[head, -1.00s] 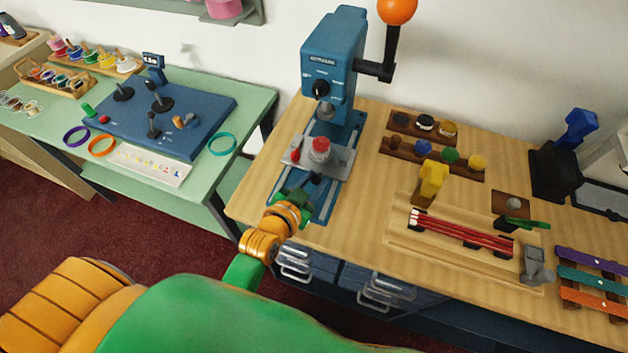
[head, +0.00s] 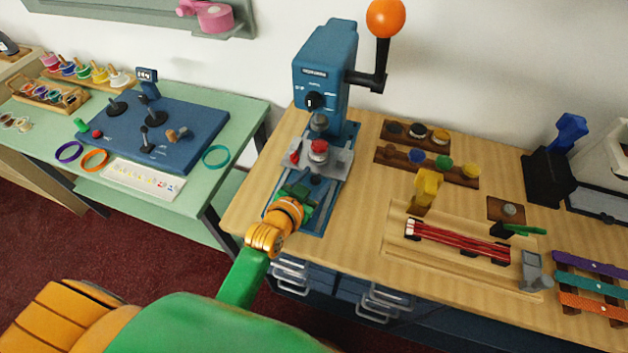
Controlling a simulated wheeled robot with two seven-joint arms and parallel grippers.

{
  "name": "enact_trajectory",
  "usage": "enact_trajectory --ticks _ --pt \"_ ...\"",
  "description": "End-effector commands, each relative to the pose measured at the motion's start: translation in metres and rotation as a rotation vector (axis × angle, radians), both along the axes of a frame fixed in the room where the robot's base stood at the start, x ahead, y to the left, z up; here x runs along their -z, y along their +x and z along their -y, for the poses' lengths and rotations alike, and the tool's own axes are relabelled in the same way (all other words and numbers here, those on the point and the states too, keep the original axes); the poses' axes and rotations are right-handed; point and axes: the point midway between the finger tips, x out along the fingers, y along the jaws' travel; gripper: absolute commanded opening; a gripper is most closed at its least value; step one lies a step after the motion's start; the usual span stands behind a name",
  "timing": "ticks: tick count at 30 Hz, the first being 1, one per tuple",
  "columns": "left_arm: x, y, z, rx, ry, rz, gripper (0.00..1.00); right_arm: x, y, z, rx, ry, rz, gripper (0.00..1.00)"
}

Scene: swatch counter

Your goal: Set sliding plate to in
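The sliding plate (head: 338,163) is a grey slide on the blue rails of the blue press (head: 324,72). The red-topped piece is close in front of and below the press's ram (head: 320,122). A small dark handle (head: 315,179) sticks out at the plate's front. My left gripper (head: 301,190) is low over the rails, just in front of the plate, near or touching that handle. Its fingers are too small and partly hidden to tell their opening. My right gripper is out of view.
The press's crank with an orange ball (head: 386,17) rises at the right. Dark wooden racks with coloured knobs (head: 430,161), a yellow clamp (head: 427,188) and a wooden tray with red rods (head: 458,240) stand right of the press. Bare wood lies left of the rails.

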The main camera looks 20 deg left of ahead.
Motion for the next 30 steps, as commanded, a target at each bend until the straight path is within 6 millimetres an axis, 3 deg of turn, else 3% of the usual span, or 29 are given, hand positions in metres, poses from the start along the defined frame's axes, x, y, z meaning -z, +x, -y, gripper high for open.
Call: enact_trajectory --ticks 6,16,30 --pt "-0.001 -0.005 -0.001 0.000 0.000 -0.001 0.60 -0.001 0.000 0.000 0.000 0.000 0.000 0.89" --pt "-0.023 -0.060 -0.009 0.001 0.001 -0.003 0.60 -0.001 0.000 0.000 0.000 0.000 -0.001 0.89" --pt "-0.026 -0.064 -0.010 0.001 0.000 -0.002 0.60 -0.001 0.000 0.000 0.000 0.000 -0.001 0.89"
